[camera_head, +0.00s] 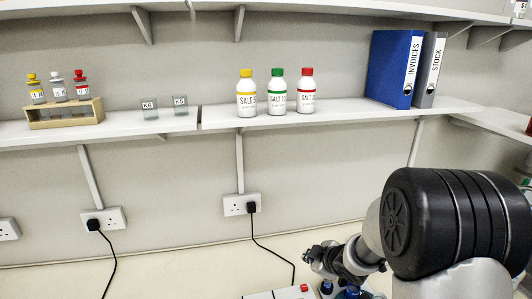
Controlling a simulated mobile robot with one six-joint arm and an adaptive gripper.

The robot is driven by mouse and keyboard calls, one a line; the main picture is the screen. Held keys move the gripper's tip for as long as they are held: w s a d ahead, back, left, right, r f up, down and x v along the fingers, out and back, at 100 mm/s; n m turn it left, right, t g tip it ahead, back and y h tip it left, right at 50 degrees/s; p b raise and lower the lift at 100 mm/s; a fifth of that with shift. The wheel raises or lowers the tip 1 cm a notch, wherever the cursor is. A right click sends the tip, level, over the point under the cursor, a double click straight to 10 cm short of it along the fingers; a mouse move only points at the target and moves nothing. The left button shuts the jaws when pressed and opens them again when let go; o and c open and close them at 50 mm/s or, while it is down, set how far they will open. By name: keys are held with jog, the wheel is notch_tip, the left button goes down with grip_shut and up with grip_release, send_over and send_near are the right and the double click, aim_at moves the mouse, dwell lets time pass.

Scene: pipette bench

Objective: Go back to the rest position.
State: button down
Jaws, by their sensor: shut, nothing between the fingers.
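My gripper (313,256) is at the lower right of the head view, small and dark, with its fingers pointing left. It is shut and empty. It is in front of the wall, below the shelf and above the bench. My own arm, with a large black joint, fills the lower right corner and hides part of the bench behind it.
A wall shelf (340,117) holds a wooden rack (65,113) of small bottles, two small glass beakers, three salt bottles (277,93) and two binders (395,68). A white device (283,294) with red parts stands below, left of the gripper. Black cables hang from wall sockets (240,204).

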jog(key=s+d+r+m+h+b, duration=0.4)
jog(key=s+r+m, duration=0.3)
jog(key=s+r, duration=0.6)
jog(key=s+a+f+m+g+b, duration=0.1)
jog(key=s+a+m+g, duration=0.1)
jog(key=s, duration=0.9)
jog(key=s+a+f+m+g+y, duration=0.1)
jog(key=s+a+m+g, duration=0.1)
jog(key=s, duration=1)
jog(key=shift+s+a+m+y+b, duration=0.15)
jog(key=shift+a+m+y+b, duration=0.2)
jog(key=shift+a+m, duration=0.25)
jog(key=c, duration=2.3)
grip_release()
jog(key=shift+d+r, duration=0.1)
jog(key=shift+d, duration=0.05)
